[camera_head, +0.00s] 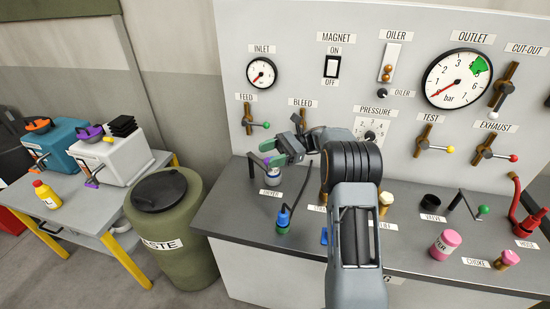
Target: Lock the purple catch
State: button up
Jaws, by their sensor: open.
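The fingers partly cover this part. On the left table, a white box (123,155) has a purple piece (92,184) low on its front and a purple handle-like piece (91,133) on top. My gripper is well to the right of that box. I cannot tell which purple piece is the catch, or whether any is locked.
A blue connector with a hose (283,220) stands on the counter (245,215) near the gripper. The panel (300,40) behind carries gauges and levers. A green waste bin (170,235) stands between the counter and left table. A teal box (58,145) stands beside the white one.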

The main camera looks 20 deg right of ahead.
jog(key=shift+s+r+p, duration=0.15)
jog(key=shift+s+r, duration=0.2)
jog(key=shift+s, duration=0.4)
jog(key=shift+s+r+p, duration=0.15)
jog(key=shift+s+r, duration=0.15)
jog(key=shift+s, duration=0.45)
jog(key=shift+s+r+p, duration=0.15)
jog(key=shift+s+r, duration=0.2)
jog(key=shift+s, duration=0.4)
jog(key=shift+c, duration=0.3)
